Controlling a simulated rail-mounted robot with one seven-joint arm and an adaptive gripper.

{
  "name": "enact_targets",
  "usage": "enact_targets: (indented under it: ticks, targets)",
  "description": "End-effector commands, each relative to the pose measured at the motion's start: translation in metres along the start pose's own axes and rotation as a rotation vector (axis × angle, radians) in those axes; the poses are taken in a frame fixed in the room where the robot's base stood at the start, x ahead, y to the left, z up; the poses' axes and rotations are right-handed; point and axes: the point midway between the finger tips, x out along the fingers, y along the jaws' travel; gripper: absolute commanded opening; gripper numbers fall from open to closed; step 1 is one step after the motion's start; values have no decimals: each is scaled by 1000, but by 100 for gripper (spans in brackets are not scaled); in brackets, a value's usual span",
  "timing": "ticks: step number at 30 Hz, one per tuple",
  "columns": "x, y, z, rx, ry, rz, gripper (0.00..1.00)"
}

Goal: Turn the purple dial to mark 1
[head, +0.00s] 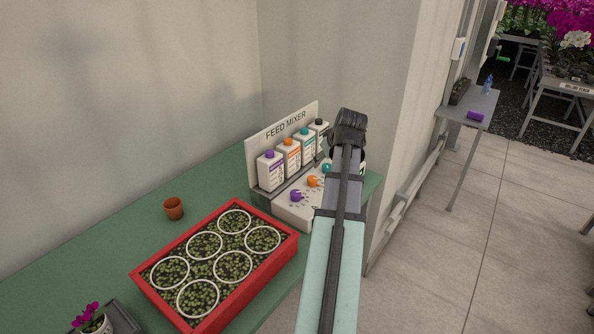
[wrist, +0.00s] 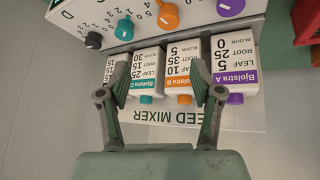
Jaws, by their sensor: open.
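The purple dial (head: 296,195) sits at the left end of the row of dials on the white feed mixer panel (head: 290,211). In the wrist view the purple dial (wrist: 231,5) is at the top edge, partly cut off. The mark it points to cannot be read. My gripper (wrist: 158,75) is open and empty, its fingers spread over the row of bottles behind the dials, apart from the purple dial. In the head view my arm hides the gripper and the right part of the mixer.
Orange (head: 313,181) and teal (head: 327,168) dials stand beside the purple one; a black dial (wrist: 93,40) shows in the wrist view. Several bottles (head: 270,172) stand behind the dials before the sign. A red tray (head: 216,297) and terracotta pot (head: 173,208) are on the green bench.

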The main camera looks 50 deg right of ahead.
Motion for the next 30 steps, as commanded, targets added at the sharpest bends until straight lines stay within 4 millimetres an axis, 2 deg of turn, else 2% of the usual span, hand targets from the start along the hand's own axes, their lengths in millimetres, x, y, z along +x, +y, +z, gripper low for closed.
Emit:
enact_targets:
  ticks: [1,3,6,10,17,30]
  targets:
    - [-25,-16,-7,-54,-42,-52,65]
    - [-40,-36,-5,-118,-94,-117,65]
    - [-56,-54,-2,-182,-144,-185,65]
    - [-64,-65,2,-222,-173,-228,65]
    - [-48,-70,7,-227,-178,-235,65]
    - [14,-84,19,-225,-178,-234,65]
